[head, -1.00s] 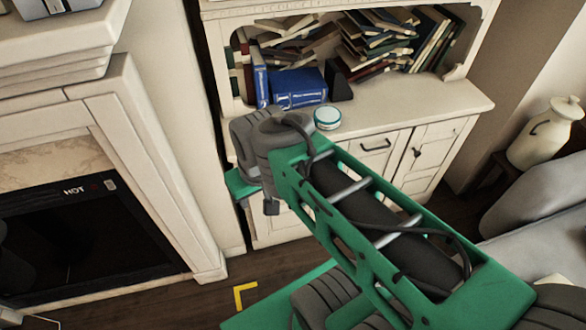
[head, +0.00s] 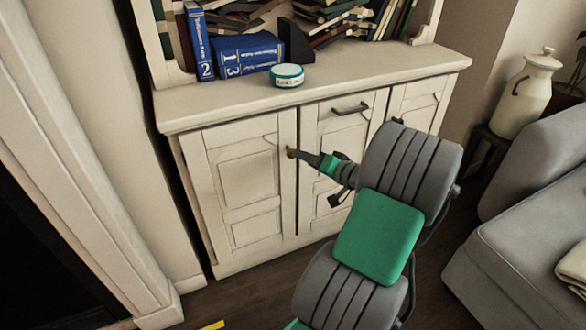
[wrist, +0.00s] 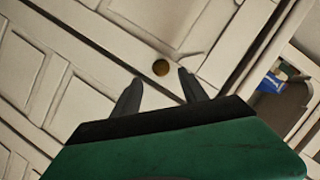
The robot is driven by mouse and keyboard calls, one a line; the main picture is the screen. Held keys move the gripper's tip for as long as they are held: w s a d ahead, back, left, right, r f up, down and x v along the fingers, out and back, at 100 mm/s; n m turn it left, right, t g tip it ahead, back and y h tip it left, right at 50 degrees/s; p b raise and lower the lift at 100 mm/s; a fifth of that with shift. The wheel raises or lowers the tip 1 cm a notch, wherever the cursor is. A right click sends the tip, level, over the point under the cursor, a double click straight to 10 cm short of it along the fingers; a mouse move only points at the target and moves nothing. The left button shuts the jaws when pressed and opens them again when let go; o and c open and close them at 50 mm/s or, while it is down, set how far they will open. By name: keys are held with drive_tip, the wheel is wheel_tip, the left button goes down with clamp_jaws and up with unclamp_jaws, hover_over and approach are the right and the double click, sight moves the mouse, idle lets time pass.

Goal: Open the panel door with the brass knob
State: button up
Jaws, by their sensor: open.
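The panel door (head: 240,185) is the left door of the cream cabinet, and it looks shut. Its round brass knob (head: 291,152) sits near the door's right edge, partly hidden by my gripper (head: 298,155) in the head view. In the wrist view the knob (wrist: 160,67) shows just beyond my two dark fingertips (wrist: 157,78), roughly between them. The fingers are spread and hold nothing. I cannot tell whether a finger touches the knob.
A round white and teal tin (head: 287,76) and blue books (head: 245,55) stand on the cabinet top. The middle door has a dark bar handle (head: 350,109). A grey sofa (head: 525,235) is at the right, and a cream wall and fireplace frame (head: 75,150) are at the left.

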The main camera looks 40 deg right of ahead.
sight(293, 158)
drive_tip(key=b+x, duration=0.2)
drive_tip(key=x, duration=0.5)
drive_tip(key=shift+w, duration=0.1)
clamp_jaws()
idle(1.1)
